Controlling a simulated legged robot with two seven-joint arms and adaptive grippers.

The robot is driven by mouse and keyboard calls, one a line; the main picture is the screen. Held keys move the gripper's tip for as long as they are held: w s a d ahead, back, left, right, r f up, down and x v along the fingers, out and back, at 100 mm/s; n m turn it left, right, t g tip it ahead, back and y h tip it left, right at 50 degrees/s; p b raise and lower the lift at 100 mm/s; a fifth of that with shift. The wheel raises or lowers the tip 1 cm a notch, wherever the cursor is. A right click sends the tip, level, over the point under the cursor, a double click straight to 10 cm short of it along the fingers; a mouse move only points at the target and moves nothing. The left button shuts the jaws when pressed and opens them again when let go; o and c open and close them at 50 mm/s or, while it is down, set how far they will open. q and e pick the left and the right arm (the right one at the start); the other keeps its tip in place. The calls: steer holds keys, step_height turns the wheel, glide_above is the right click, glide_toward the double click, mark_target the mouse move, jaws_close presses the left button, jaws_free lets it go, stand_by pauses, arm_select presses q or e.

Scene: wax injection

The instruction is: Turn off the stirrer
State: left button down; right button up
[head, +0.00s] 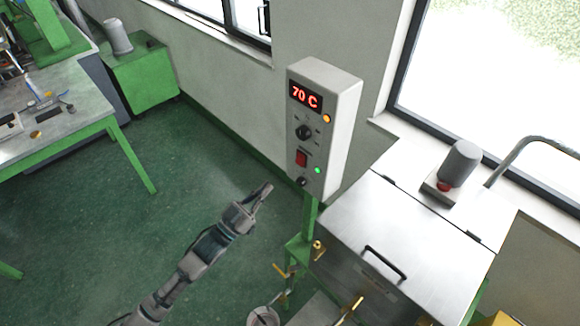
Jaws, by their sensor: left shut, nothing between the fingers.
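The control box (336,125) is a white upright panel on a green post. Its display (305,97) reads 70 C in red. Below it are an amber lamp (326,119), a black rotary knob (303,132), a red switch (301,158), a lit green lamp (317,170) and a smaller black knob (301,182). A grey motor-like cylinder (461,163) stands on the metal tank lid, with a red part at its base; I cannot tell if it turns. My left gripper (268,187) is shut and empty, left of and below the box, apart from it. My right gripper is not in view.
The steel tank (405,225) with a black lid handle (385,262) fills the lower right. Brass valves (281,270) stick out at its front. A curved pipe (535,142) rises by the window. A green-framed table (70,110) stands at left. The green floor between is clear.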

mark_target(299, 161)
arm_select(q)
steer(key=x, duration=0.3)
steer(key=f+p+x, duration=0.1)
steer(key=x, duration=0.2)
steer(key=f+p+x, duration=0.1)
steer(key=x, duration=0.2)
steer(key=shift+w+d+r, duration=0.1)
steer(key=shift+w+d, duration=0.1)
steer(key=shift+d, duration=0.2)
steer(key=shift+w+d+f, duration=0.25)
steer(key=shift+d, duration=0.05)
steer(key=shift+a, duration=0.1)
steer(key=b, duration=0.2)
steer(key=shift+w+d+f+t+h+b, duration=0.3)
steer(key=shift+t+h+b, duration=0.05)
steer(key=shift+t+h, duration=0.05)
steer(key=shift+r, duration=0.1)
